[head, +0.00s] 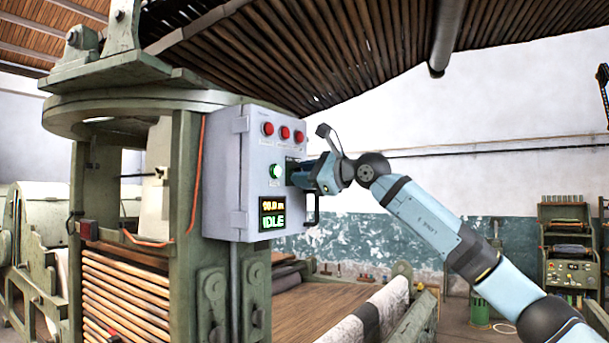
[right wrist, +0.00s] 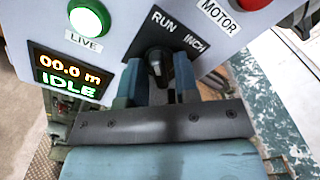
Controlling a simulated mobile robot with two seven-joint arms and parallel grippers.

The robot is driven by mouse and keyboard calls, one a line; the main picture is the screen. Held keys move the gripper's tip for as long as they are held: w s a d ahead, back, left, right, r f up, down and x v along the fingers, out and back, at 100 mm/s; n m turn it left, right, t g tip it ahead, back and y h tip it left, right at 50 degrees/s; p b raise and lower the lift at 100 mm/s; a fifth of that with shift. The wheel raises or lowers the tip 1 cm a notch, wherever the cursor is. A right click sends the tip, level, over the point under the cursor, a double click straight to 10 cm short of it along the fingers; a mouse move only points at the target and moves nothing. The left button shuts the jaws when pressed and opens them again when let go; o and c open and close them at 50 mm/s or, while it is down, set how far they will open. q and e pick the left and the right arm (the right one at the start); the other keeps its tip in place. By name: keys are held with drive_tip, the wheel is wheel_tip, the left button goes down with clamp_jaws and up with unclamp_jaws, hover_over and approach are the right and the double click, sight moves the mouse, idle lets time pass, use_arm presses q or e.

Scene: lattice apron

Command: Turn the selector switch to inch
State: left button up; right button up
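The selector switch (right wrist: 157,64) is a dark knob on a black plate marked RUN at upper left and INCH at upper right, in the right wrist view. I cannot tell clearly which mark it points to. My right gripper (right wrist: 158,88) has one finger on each side of the knob; the fingers stand apart, with a gap showing beside the knob. In the head view my right gripper (head: 303,176) is at the right side of the grey control box (head: 226,180) and hides the switch. My left gripper is out of view.
The box carries several red buttons (head: 285,132), a lit green LIVE lamp (head: 276,171) and a display (head: 272,211) reading IDLE. A handle (head: 313,211) juts from its right edge. A green machine frame (head: 184,190) stands behind it.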

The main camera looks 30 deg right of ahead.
drive_tip(key=shift+r+m+b, duration=0.1)
drive_tip(key=shift+m+b, duration=2.9)
drive_tip(key=shift+m, duration=5.9)
drive_tip(key=o, duration=0.6)
